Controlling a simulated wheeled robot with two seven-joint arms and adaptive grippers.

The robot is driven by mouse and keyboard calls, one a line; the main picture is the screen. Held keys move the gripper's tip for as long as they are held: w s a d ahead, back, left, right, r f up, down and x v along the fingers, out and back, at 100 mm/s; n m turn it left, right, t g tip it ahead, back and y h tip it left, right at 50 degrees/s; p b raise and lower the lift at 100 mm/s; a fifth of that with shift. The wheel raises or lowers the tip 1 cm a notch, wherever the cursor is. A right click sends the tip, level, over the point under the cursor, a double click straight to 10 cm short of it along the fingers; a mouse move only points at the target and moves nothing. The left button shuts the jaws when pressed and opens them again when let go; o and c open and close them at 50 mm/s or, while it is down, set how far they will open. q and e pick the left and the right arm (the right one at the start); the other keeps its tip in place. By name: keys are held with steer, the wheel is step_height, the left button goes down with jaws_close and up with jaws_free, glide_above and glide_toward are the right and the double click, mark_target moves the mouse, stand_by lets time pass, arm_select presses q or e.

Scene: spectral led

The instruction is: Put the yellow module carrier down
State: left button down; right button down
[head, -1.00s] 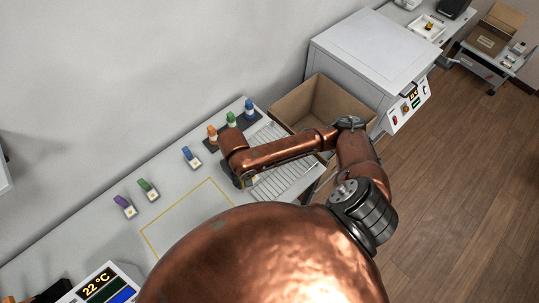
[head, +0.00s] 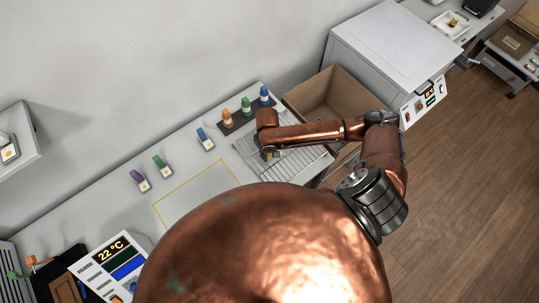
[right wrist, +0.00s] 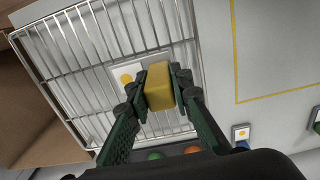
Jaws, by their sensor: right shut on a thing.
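The yellow module carrier (right wrist: 158,94) is a yellow block with a pale plate bearing a yellow dot (right wrist: 127,78) beside it. My right gripper (right wrist: 159,84) is shut on the yellow block, with one finger on each side. In the right wrist view the carrier is over the wire rack (right wrist: 88,20); I cannot tell whether it touches the wires. In the head view only a bit of yellow shows below my right gripper (head: 268,154), over the left part of the rack (head: 308,160). My left gripper is not in view.
Orange, green and blue pieces stand on a dark strip (head: 246,121) behind the rack. Blue (head: 205,141), green (head: 162,165) and purple (head: 140,182) carriers stand left. A yellow outlined area (head: 199,192) is empty where visible. A cardboard box (head: 325,92) is beyond the rack.

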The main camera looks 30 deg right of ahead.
steer(key=shift+w+d+f, duration=0.25)
steer(key=shift+d+f, duration=0.15)
steer(key=shift+f, duration=0.15)
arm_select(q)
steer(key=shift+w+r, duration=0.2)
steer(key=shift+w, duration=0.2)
arm_select(e)
steer(key=shift+w+d+f, duration=0.15)
steer(key=shift+f, duration=1.6)
steer(key=shift+f, duration=0.1)
steer(key=c, duration=1.7)
jaws_free()
steer(key=shift+c, duration=0.2)
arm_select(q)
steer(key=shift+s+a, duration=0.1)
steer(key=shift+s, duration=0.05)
arm_select(e)
step_height(320, 180, up, 12)
steer(key=shift+r, duration=0.15)
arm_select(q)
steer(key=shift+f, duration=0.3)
